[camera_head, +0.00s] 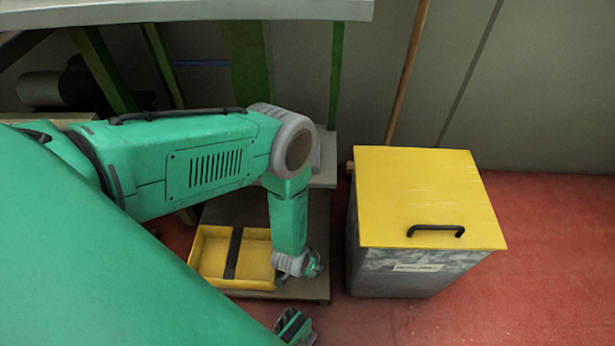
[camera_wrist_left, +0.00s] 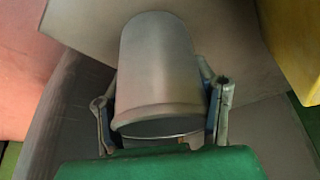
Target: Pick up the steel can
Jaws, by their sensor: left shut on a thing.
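The steel can (camera_wrist_left: 158,70) is a smooth grey cylinder in the left wrist view, with its rimmed end nearest the camera. My left gripper (camera_wrist_left: 162,112) has a finger on each side of the can, near that rim, and is shut on it. In the head view my left arm reaches down and its wrist (camera_head: 294,263) is over the low grey-brown platform (camera_head: 318,225). The can is hidden there behind the wrist. I cannot tell whether the can still touches the surface under it.
A yellow tray (camera_head: 210,255) with a dark strap sits on the platform, left of the wrist. A grey bin with a yellow lid (camera_head: 420,195) and black handle stands close on the right. A bench top (camera_head: 190,12) overhangs behind. Red floor (camera_head: 560,270) is clear at right.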

